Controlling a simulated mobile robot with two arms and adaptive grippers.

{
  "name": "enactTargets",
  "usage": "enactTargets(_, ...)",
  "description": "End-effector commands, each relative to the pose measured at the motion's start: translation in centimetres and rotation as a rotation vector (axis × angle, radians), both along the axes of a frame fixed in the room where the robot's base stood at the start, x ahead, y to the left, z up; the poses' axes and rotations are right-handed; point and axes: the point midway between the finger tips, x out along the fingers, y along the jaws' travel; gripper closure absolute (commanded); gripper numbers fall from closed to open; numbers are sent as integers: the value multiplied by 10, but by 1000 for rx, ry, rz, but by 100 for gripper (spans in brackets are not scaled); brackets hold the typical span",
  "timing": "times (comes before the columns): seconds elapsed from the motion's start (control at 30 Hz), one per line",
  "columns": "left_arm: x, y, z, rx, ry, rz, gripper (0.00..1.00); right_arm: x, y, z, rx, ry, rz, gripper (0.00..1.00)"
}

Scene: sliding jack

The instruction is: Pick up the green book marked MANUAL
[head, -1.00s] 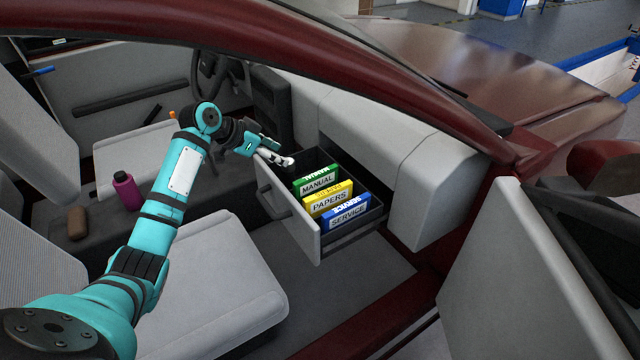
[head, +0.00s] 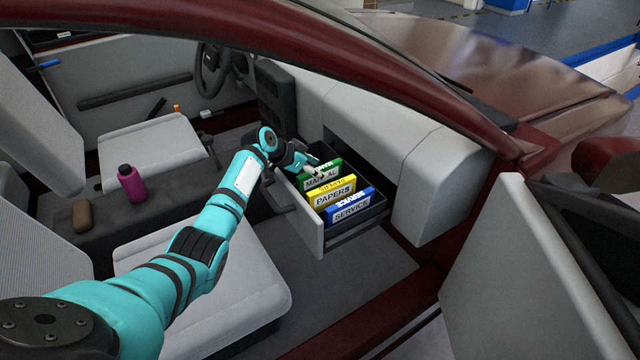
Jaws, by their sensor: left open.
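The green book marked MANUAL (head: 323,181) stands in the open glove-box drawer (head: 312,229), at the far end of a row of books. My left gripper (head: 318,172) is at the green book's top edge and covers part of its label. It is open; whether its fingers touch the book or straddle it, I cannot tell. My right gripper is not in view.
The yellow PAPERS book (head: 333,194) and the blue SERVICE book (head: 351,208) stand in the same drawer, nearer me. The grey dashboard (head: 400,150) rises behind the drawer. A purple bottle (head: 132,184) and a brown case (head: 83,216) sit on the console.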

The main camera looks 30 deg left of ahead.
Motion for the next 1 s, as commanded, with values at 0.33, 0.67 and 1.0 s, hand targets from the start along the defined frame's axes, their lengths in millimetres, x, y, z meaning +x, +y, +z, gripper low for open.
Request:
enactTargets(0.33,3,-2,-5,1,2,-1,58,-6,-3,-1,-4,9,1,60)
enactTargets(0.67,3,-2,-5,1,2,-1,100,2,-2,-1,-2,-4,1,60)
enactTargets(1.0,3,-2,-4,1,1,-1,100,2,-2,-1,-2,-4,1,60)
